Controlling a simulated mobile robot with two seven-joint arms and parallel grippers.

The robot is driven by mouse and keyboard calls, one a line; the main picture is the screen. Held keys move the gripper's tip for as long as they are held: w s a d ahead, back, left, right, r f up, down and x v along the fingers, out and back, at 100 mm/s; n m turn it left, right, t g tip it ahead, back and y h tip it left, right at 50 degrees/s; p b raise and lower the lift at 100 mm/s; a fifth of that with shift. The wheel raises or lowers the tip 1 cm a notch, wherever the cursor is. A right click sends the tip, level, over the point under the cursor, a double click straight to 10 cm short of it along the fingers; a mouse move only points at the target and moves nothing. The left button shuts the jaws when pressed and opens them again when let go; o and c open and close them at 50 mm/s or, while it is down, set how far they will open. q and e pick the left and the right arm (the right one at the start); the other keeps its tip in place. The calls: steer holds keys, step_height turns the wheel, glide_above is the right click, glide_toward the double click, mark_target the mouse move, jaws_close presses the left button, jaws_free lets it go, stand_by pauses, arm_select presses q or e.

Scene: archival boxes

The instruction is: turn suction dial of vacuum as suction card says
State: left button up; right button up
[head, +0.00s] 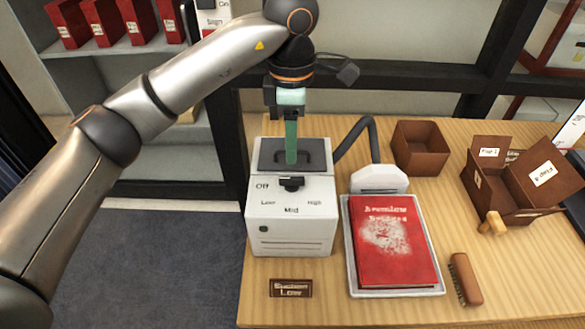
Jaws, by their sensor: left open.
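The white vacuum (291,222) stands on the table with a dark panel and a handle on top. Its front slope carries a black suction dial (291,183) and the labels Off, Low, Mid and High. I cannot tell for sure which label the dial points at. The brown suction card (291,288) lies in front of the vacuum and reads "Suction Low". My left gripper (291,160) points down over the top of the vacuum, just behind the dial. It is open, though its fingers line up in this view. My right gripper is not in view.
A red book (392,240) with a pale dusty patch lies on a grey tray (352,283), below the vacuum's hose nozzle (378,179). A brush (466,279), an open brown box (420,147) and a lidded box (515,185) stand rightward. Shelves are behind.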

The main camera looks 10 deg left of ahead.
mark_target(292, 178)
arm_select(q)
step_height(292, 178, down, 9)
steer(key=shift+r+p, duration=0.2)
steer(key=shift+p, duration=0.35)
jaws_close()
stand_by(0.3)
